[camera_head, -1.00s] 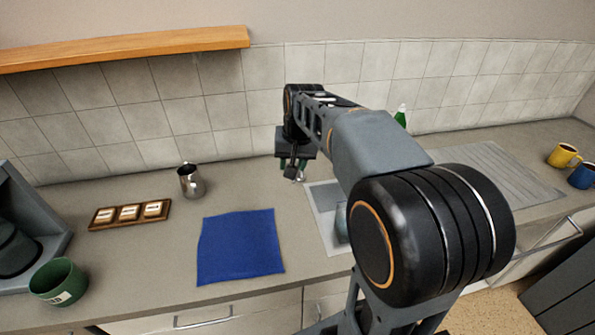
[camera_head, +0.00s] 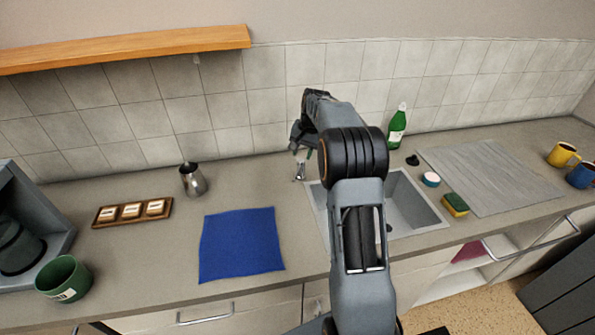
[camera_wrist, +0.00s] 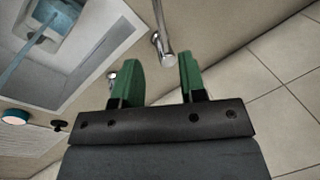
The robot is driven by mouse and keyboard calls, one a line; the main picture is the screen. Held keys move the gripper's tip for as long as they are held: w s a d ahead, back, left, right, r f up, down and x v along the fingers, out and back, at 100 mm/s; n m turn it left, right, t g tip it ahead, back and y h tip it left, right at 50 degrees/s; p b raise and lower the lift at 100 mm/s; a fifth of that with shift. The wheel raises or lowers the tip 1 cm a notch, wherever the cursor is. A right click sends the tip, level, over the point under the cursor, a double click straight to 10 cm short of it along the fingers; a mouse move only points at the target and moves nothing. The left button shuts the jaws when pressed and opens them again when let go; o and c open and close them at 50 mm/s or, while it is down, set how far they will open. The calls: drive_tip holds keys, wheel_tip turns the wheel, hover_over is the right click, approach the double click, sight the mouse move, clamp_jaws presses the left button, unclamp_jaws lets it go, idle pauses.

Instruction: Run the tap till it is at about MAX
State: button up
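My gripper (camera_wrist: 160,78) is open and empty; its two green fingers stand apart. In the head view my gripper (camera_head: 302,140) is over the back of the counter, partly hidden by my arm. The chrome tap (camera_wrist: 163,38) shows just beyond the fingertips in the wrist view. A small chrome fitting (camera_wrist: 112,77) shows beside the left finger; a chrome piece also shows below my gripper in the head view (camera_head: 300,172). A pale blue vessel (camera_wrist: 62,20) stands in the sink (camera_wrist: 107,52), crossed by a blue streak; its MAX mark and water level cannot be made out.
A green bottle (camera_head: 397,128), a yellow-green sponge (camera_head: 455,205) and a round blue-and-white item (camera_head: 431,180) stand right of the sink. A blue cloth (camera_head: 240,245) lies left of it, with a metal jug (camera_head: 193,180) behind. Tiled wall (camera_wrist: 285,75) is close to my gripper.

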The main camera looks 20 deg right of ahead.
sight(297, 174)
drive_tip(key=f, duration=0.3)
drive_tip(key=a+f+p, duration=0.1)
drive_tip(key=f, duration=0.2)
drive_tip(key=w+f, duration=0.1)
drive_tip(key=f, duration=0.2)
drive_tip(key=shift+w+a+f, duration=0.1)
drive_tip(key=shift+a+f, duration=0.1)
drive_tip(key=shift+a, duration=0.05)
clamp_jaws()
